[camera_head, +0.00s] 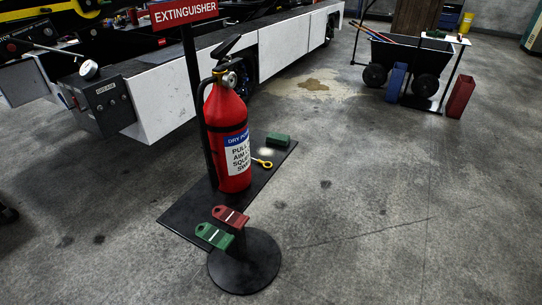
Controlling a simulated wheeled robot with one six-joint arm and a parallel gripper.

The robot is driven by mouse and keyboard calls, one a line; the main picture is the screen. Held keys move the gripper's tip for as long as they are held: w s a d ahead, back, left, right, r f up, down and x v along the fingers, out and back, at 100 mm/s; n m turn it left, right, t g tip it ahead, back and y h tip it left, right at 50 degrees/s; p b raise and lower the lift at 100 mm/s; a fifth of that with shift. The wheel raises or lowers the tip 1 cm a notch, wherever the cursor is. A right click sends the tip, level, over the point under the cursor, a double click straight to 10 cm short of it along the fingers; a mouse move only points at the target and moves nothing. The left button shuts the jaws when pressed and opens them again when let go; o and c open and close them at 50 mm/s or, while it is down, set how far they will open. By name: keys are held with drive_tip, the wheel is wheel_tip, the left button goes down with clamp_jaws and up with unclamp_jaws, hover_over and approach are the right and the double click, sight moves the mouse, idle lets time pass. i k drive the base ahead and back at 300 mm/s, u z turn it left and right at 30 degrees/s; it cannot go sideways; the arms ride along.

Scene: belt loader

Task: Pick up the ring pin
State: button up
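The ring pin (264,164) shows as a small yellow ring with a thin pale shaft pointing left. It appears to lie on the black base plate (176,217), just right of the red fire extinguisher (231,120). The shaft's left end comes close to the extinguisher's label, and I cannot tell whether they touch. The extinguisher stands upright on the plate. My gripper is not in view.
A green block (278,139) lies behind the pin. A red clip-like piece (230,216) and a green one (214,236) sit above a round black base (245,265) in front. A sign post (192,75) rises behind the extinguisher.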

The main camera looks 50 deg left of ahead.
sight(259, 161)
drive_tip(key=u, duration=0.4)
drive_tip(key=i, duration=0.8)
drive_tip(key=u, duration=1.75)
drive_tip(key=i, duration=1.1)
drive_tip(key=u, duration=0.3)
